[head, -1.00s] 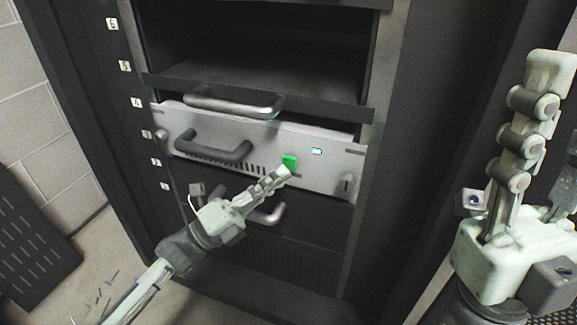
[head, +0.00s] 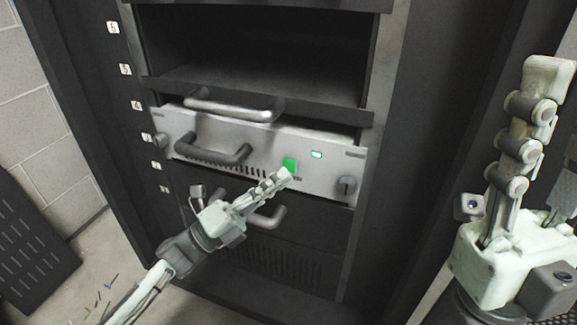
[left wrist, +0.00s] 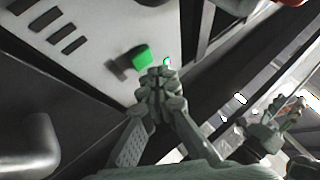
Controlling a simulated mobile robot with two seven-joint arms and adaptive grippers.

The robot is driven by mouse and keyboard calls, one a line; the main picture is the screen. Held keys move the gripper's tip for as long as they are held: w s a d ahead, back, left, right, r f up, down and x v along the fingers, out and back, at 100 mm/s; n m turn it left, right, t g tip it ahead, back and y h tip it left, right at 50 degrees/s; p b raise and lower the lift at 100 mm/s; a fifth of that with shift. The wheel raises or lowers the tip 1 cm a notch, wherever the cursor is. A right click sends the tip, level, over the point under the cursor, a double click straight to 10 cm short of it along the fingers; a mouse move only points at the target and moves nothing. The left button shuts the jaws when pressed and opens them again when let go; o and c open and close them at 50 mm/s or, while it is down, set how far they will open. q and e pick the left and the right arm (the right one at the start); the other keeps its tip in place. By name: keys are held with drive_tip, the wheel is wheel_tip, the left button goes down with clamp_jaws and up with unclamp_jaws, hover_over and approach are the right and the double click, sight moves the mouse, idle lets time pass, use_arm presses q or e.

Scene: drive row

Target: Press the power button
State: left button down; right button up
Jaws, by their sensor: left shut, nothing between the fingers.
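The power button is a green square (head: 289,164) on the front of a silver drive unit (head: 235,140) in the rack. My left gripper (head: 285,174) is shut and empty, its tips just below the button in the head view. In the left wrist view the green button (left wrist: 139,58) stands out from the panel, just up and left of the closed fingertips (left wrist: 158,75). I cannot tell whether they touch. My right gripper (head: 546,80) is at the far right, away from the rack; its finger gap is unclear.
A small lit indicator (head: 317,155) sits right of the button, and a dark knob (head: 346,185) further right. Grey handles (head: 212,150) project from the unit fronts. An empty bay (head: 255,50) is above. Number labels run up the left frame.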

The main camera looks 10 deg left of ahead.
idle(0.5)
use_arm(q)
drive_tip(key=shift+w, duration=0.4)
drive_tip(key=shift+w+d+b, duration=0.15)
drive_tip(key=shift+w+b, duration=0.2)
drive_tip(key=shift+w, duration=0.1)
idle(0.5)
idle(0.3)
drive_tip(key=shift+s, duration=0.3)
drive_tip(key=shift+s+a+p, duration=0.2)
drive_tip(key=shift+s+p, duration=0.1)
drive_tip(key=shift+s, duration=0.25)
